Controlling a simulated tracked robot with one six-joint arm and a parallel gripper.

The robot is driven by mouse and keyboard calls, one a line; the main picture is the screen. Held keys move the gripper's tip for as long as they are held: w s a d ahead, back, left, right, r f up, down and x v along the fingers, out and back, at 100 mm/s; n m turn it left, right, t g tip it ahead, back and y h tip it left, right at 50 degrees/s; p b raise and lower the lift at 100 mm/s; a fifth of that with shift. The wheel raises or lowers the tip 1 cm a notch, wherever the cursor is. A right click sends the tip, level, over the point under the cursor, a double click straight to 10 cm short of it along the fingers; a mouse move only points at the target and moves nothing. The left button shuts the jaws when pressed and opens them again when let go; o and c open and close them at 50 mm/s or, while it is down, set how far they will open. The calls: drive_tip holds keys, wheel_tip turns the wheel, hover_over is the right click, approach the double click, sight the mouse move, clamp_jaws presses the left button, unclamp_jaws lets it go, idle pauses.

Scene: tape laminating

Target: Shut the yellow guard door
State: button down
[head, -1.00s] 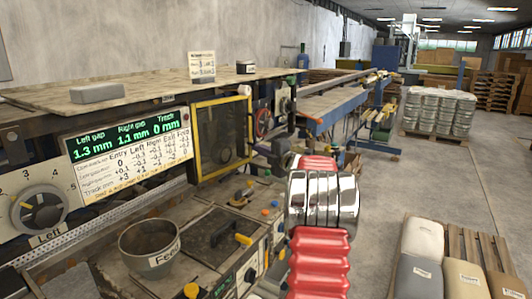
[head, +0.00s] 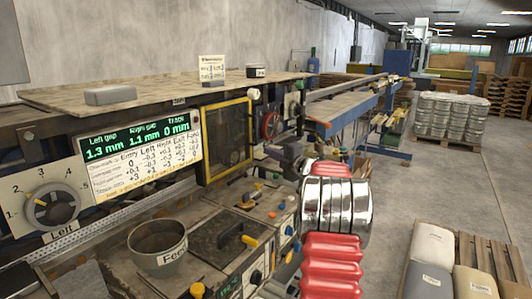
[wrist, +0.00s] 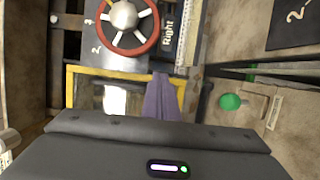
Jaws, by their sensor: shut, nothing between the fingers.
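The yellow guard door (head: 248,128) is an upright yellow frame with a dark see-through pane, right of the green display in the head view. Its yellow frame (wrist: 90,70) also crosses the wrist view, just beyond my fingers. I cannot tell how far open it stands. My gripper (head: 282,152) is shut and empty, to the right of the door in the head view. In the wrist view its purple fingers (wrist: 162,97) are together and overlap the frame in the picture. Whether they touch it is unclear.
A red handwheel marked Right (wrist: 155,42) and a green button (wrist: 230,101) lie near the door in the wrist view. A grey bowl (head: 158,247) and a control deck with knobs sit below the door. A flat shelf (head: 160,88) is above.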

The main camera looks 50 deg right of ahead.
drive_tip(key=s+d, duration=0.2)
drive_tip(key=s, duration=0.8)
drive_tip(key=shift+s, duration=0.15)
